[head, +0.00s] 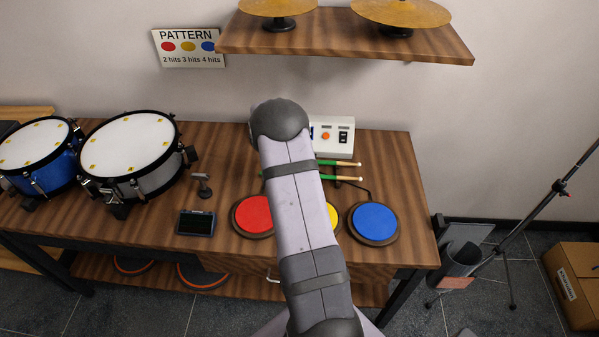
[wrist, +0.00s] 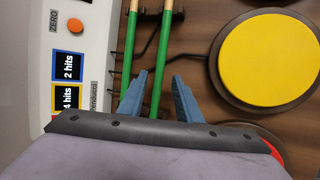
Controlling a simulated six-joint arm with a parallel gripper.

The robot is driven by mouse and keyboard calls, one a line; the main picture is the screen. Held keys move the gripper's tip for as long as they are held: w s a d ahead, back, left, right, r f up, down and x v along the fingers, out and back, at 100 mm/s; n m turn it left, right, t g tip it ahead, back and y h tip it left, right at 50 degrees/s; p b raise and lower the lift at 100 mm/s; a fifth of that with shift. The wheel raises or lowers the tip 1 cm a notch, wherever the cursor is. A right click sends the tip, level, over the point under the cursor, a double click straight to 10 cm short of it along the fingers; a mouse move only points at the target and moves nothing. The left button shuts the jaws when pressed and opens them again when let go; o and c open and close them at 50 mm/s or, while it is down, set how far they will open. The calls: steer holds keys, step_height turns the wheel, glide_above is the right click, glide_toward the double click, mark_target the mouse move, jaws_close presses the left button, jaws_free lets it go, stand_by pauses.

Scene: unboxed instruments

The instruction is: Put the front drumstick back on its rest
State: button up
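Two green drumsticks with pale wooden ends lie side by side. In the wrist view the front drumstick (wrist: 158,80) runs between the two blue-grey fingers of my gripper (wrist: 159,78), with gaps on both sides. My gripper is open. The back drumstick (wrist: 129,40) lies left of the fingers. Dark wire parts of a rest (wrist: 116,50) show beside the sticks; I cannot tell how the front stick sits on it.
A white control box (head: 335,137) stands behind the sticks. Red (head: 253,214), yellow (wrist: 270,60) and blue (head: 375,222) pads lie in front. A small dark screen (head: 196,222), a small stand (head: 203,186) and drums (head: 130,150) are to the left. A cymbal shelf (head: 345,42) hangs above.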

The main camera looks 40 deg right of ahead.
steer(key=v, duration=0.7)
steer(key=shift+b, duration=0.45)
steer(key=shift+r, duration=0.15)
steer(key=s+a+r+m+y+p, duration=0.2)
steer(key=s+a+r, duration=0.1)
steer(key=s+a, duration=0.4)
steer(key=s+a+r+m+y+p, duration=0.2)
steer(key=s+a, duration=0.5)
steer(key=a, duration=0.5)
steer(key=s+a+r+m+y+p, duration=0.1)
steer(key=s+a+r+m+p, duration=0.2)
steer(key=s+a, duration=0.4)
steer(key=a+r+m, duration=0.1)
steer(key=a+r, duration=0.1)
steer(key=a, duration=0.1)
steer(key=shift+s+a+r+y, duration=0.25)
steer(key=shift+r+y, duration=0.1)
steer(key=shift+y, duration=0.05)
